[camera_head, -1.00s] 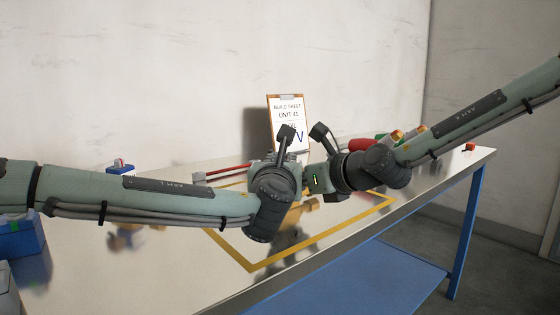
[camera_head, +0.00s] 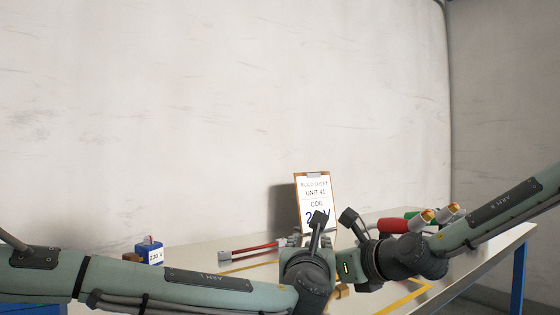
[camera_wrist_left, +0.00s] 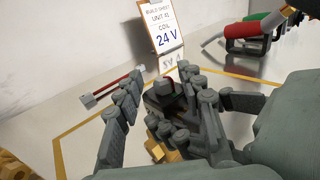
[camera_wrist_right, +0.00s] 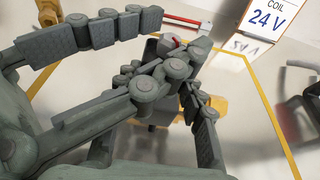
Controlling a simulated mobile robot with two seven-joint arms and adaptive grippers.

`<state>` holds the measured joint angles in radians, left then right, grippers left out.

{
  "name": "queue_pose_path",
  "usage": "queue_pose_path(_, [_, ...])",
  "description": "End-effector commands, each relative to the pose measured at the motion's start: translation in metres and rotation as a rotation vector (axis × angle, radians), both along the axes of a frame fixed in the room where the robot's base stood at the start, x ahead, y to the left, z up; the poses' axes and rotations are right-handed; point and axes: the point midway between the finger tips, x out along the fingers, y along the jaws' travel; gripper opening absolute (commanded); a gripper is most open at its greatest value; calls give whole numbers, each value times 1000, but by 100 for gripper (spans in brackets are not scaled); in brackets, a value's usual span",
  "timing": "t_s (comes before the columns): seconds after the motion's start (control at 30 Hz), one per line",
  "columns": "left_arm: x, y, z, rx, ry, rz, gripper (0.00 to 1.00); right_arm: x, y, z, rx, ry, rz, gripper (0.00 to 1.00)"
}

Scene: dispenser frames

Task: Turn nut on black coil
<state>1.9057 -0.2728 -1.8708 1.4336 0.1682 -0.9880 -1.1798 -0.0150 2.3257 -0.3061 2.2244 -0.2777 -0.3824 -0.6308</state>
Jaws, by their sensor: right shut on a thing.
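The dark coil (camera_wrist_left: 155,100) stands on a brass-coloured body (camera_wrist_left: 165,152) in the left wrist view, largely covered by fingers. A grey block with a red spot shows at its top. My left gripper (camera_wrist_left: 163,92) has its fingers spread around the coil, with a gap on the left side. My right gripper (camera_wrist_right: 184,74) is closed low on the coil from the other side, and its fingers cross near the left ones. The exact contact is hidden. In the head view both grippers meet below the build sheet (camera_head: 316,190), hiding the coil.
The sheet reads 24 V. A blue 230 V block (camera_head: 150,252) stands at left. A tool with red bars (camera_head: 250,250) lies behind the grippers. Red and green handled items (camera_head: 394,225) lie at right. A yellow line (camera_wrist_left: 75,128) marks the work area on the table.

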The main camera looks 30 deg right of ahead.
Motion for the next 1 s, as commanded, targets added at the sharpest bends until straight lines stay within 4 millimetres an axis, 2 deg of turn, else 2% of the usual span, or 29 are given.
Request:
queue_pose_path(0.27, [1, 0, 0, 0, -1, -81, 40, 0, 1, 0, 1, 0, 1, 0])
queue_pose_path(0.63, [6, 7, -2, 1, 4, -419, 40, 0, 0, 0, 1, -1, 0, 0])
queue_pose_path(1.0, [-34, 74, -1, 1, 3, -416, 40, 0, 0, 0, 1, 0, 0, 0])
